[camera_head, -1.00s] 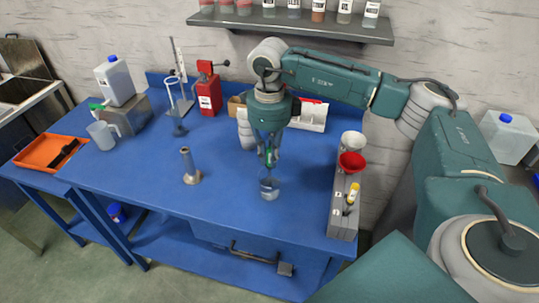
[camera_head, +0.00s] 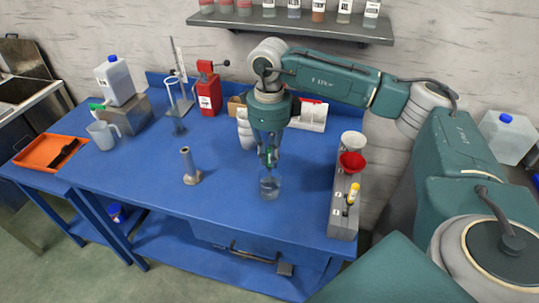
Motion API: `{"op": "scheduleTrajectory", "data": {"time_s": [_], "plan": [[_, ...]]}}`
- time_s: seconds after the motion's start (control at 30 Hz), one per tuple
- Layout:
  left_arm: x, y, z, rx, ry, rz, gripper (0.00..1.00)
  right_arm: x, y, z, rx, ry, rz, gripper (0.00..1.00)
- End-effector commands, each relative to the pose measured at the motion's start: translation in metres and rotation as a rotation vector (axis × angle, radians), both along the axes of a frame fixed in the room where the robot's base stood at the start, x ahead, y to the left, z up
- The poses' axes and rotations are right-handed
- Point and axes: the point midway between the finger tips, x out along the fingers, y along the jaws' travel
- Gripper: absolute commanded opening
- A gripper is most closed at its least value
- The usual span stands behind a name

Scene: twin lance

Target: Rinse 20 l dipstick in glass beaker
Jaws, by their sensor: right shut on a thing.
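The glass beaker (camera_head: 269,189) stands on the blue table, clear and with what looks like some liquid in it. My right gripper (camera_head: 267,163) points straight down just above the beaker's mouth. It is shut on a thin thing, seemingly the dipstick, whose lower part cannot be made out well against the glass. I cannot read any label on it. My left gripper is not in view.
A metal cylinder on a base (camera_head: 189,168) stands left of the beaker.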

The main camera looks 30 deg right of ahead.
Motion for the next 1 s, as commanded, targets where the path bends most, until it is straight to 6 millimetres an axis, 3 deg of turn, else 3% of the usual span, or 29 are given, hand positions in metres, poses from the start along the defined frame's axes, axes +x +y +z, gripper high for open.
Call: {"op": "scheduleTrajectory", "data": {"time_s": [1.0], "plan": [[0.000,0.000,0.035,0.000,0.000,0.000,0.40,0.000,0.000,0.055,0.000,0.000,0.000,0.00]]}}
